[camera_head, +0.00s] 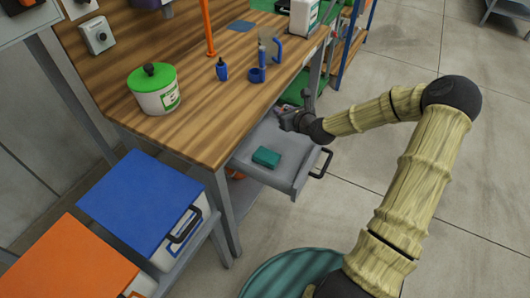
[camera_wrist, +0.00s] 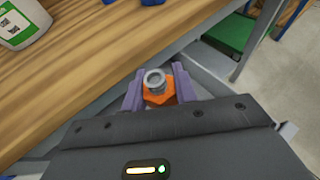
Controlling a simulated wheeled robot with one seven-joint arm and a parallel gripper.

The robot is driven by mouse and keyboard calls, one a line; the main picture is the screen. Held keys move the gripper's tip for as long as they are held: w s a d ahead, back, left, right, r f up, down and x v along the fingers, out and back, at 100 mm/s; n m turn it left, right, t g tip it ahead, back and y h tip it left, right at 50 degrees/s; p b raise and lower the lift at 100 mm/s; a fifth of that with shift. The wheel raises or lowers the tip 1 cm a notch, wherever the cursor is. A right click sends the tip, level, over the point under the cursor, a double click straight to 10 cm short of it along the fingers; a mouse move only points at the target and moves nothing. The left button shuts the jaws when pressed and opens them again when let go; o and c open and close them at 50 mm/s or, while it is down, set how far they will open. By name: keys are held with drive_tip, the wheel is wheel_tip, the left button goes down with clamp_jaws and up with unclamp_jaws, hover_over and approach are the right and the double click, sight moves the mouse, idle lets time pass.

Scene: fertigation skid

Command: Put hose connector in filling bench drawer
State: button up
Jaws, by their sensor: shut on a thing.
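The hose connector (camera_wrist: 156,87), orange with a grey ring-shaped end, is held between the purple fingers of my gripper (camera_wrist: 158,92) in the wrist view. In the head view my gripper (camera_head: 284,121) is over the back part of the open filling bench drawer (camera_head: 293,179), close to the bench edge. The connector cannot be made out there. The grey drawer is pulled out from under the wooden bench top (camera_head: 190,132) and has a black handle (camera_head: 321,164). A teal block (camera_head: 266,157) lies in the drawer.
On the bench top stand a white pot with a green lid (camera_head: 155,88), a small blue bottle (camera_head: 222,70), a blue cup-like part (camera_head: 257,74) and a clear jug (camera_head: 270,46). Blue-lidded (camera_head: 142,201) and orange-lidded (camera_head: 70,262) boxes stand at left. The drawer's front part has bare floor.

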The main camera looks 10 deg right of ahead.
drive_tip(key=shift+w+d+r+y, duration=0.15)
drive_tip(key=shift+w+r+y, duration=0.2)
drive_tip(key=shift+r, duration=0.1)
drive_tip(key=shift+f, duration=0.15)
drive_tip(key=b, duration=0.1)
hover_over(282, 142)
wheel_tip(282, 142, down, 6)
drive_tip(key=shift+w+d+f, duration=0.1)
drive_tip(key=shift+f, duration=1.8)
drive_tip(key=shift+f+b, duration=0.35)
drive_tip(key=shift+f, duration=0.25)
